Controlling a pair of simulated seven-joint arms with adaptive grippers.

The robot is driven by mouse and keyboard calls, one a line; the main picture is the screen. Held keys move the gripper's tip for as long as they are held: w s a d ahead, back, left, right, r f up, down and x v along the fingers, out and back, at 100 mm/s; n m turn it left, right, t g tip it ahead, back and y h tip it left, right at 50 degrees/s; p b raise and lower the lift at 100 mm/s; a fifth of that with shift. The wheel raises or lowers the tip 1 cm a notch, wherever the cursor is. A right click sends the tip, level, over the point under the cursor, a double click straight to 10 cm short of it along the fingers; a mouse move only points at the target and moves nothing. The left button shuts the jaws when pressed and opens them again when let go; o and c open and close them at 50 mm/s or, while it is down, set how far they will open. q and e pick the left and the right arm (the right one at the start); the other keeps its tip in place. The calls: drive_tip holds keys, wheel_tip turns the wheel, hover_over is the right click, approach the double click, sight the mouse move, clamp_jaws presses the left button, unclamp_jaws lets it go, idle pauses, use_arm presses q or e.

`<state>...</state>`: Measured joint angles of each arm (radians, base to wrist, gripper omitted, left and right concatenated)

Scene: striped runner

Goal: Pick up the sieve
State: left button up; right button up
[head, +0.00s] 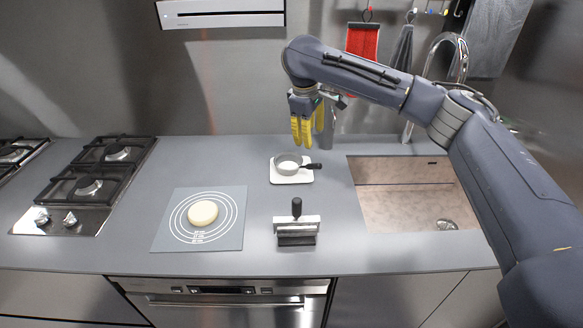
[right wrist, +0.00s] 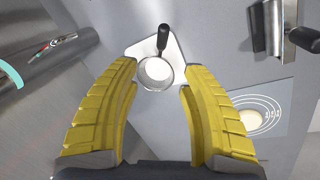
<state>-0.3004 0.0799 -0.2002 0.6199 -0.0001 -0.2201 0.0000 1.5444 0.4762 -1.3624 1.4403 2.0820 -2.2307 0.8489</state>
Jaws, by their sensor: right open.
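The sieve (head: 288,162) is a small round grey pan shape with a black handle pointing right in the head view. It rests on a white square board (head: 291,179) on the grey counter. In the right wrist view the sieve (right wrist: 154,76) lies beyond the fingertips, with its handle pointing up the picture. My right gripper (head: 302,142) has yellow fingers, is open and empty, and hangs above the sieve. The right wrist view shows the gripper (right wrist: 158,80) with its fingers spread to either side of the sieve, not touching it. My left gripper is not in view.
A metal tool with a black upright handle (head: 297,232) stands in front of the board. A pale dough disc (head: 203,213) lies on a grey mat (head: 169,236) to the left. A hob (head: 84,186) is at far left and a sink (head: 410,205) at right.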

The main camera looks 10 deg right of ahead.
sight(311, 166)
drive_tip(key=x, duration=1.4)
drive_tip(key=shift+a+f, duration=0.2)
drive_tip(key=shift+f, duration=0.1)
clamp_jaws()
